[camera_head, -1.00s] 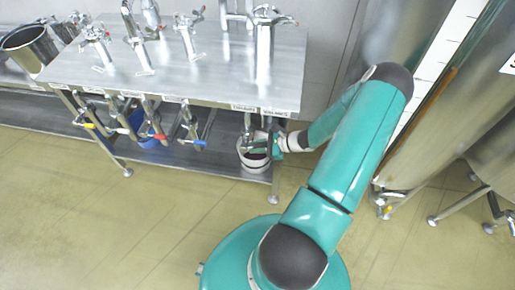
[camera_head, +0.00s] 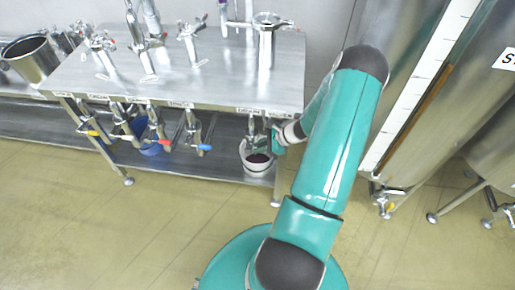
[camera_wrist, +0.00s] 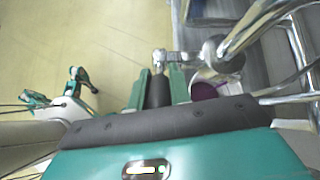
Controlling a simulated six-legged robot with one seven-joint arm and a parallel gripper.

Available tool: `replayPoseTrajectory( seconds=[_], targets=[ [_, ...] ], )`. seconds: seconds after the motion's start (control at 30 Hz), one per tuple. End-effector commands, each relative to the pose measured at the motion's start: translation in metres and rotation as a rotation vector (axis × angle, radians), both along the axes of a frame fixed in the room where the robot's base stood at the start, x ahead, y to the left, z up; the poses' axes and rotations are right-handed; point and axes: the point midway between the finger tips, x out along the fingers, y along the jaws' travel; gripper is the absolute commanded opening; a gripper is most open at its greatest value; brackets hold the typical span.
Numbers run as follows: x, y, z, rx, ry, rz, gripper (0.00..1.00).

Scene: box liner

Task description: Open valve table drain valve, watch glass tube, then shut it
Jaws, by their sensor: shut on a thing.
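The drain valve (camera_wrist: 160,58) is a metal fitting on a pipe under the right end of the valve table (camera_head: 215,82). My gripper (camera_head: 262,143) is beside it at the table's underside. In the wrist view my gripper (camera_wrist: 158,78) has its fingers closed around the valve's dark handle (camera_wrist: 158,92). A white bucket (camera_head: 257,168) with dark red liquid stands below the valve. It also shows right of the fingers in the wrist view (camera_wrist: 224,88). A brownish tube-like strip (camera_head: 412,117) runs beside a white scale on the tank; I cannot tell if it is the glass tube.
Several other valves with coloured handles hang under the table, one with a blue handle (camera_head: 204,147). Steel tanks (camera_head: 468,75) stand at the right. A steel pot (camera_head: 32,58) is at the far left. The floor (camera_head: 130,235) in front is clear.

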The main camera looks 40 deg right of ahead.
Motion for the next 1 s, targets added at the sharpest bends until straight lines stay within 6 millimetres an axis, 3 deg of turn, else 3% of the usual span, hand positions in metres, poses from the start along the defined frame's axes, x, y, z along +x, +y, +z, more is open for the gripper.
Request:
replayPoseTrajectory(
  seconds=[0.33,0.37,0.47,0.77,1.0],
  targets=[
    [-0.001,-0.001,0.0,0.003,-0.001,0.003,0.0],
    [-0.001,-0.001,0.0,0.003,-0.001,0.003,0.24],
    [-0.001,-0.001,0.0,0.003,0.0,0.003,0.41],
    [-0.001,0.001,0.001,0.003,0.0,0.003,0.41],
    [-0.017,-0.012,0.019,0.0,-0.001,0.002,0.41]
  ],
)
